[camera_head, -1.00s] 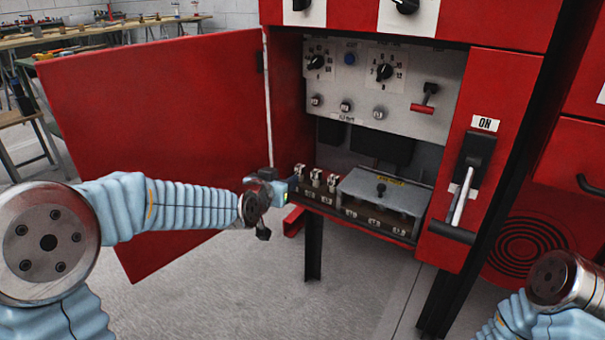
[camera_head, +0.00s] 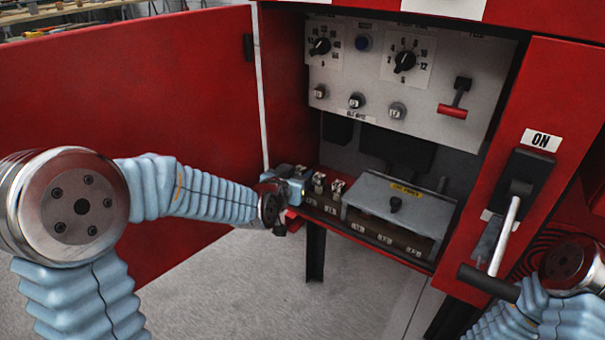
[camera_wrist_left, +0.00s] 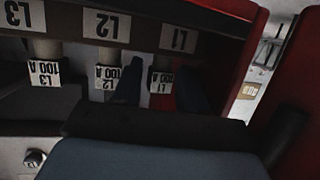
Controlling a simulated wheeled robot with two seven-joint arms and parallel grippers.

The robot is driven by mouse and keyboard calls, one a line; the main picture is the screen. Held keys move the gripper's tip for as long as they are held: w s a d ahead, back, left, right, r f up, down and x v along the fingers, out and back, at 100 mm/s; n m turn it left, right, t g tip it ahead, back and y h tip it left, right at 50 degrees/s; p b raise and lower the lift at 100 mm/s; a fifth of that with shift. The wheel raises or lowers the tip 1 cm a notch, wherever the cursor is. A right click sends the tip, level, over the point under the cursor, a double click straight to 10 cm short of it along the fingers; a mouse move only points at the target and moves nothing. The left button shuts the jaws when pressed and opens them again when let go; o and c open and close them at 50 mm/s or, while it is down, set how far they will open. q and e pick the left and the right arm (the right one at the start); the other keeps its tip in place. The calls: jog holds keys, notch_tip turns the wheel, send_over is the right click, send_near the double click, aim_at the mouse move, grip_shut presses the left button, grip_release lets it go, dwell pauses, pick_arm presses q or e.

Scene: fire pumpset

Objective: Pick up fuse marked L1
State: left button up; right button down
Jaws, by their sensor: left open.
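Three fuses with white "100 A" tags show in the left wrist view, upside down, under plates marked L3, L2 and L1. The fuse marked L1 (camera_wrist_left: 161,80) is at the right of the three. My left gripper (camera_wrist_left: 157,78) is open, with its dark fingers on either side of this fuse; I cannot tell whether they touch it. In the head view my left gripper (camera_head: 297,182) is at the left end of the fuse row and hides the L1 fuse. The other two fuses (camera_head: 318,182) (camera_head: 338,188) stand to its right. My right gripper is out of view.
The red cabinet door (camera_head: 130,110) stands open at the left, behind my left arm. A grey metal cover (camera_head: 400,200) is right of the fuses. A panel with knobs (camera_head: 400,75) is above. A lever (camera_head: 505,235) marked ON projects at the right.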

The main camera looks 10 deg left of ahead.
pick_arm(q)
grip_shut()
jog(key=shift+r, duration=0.1)
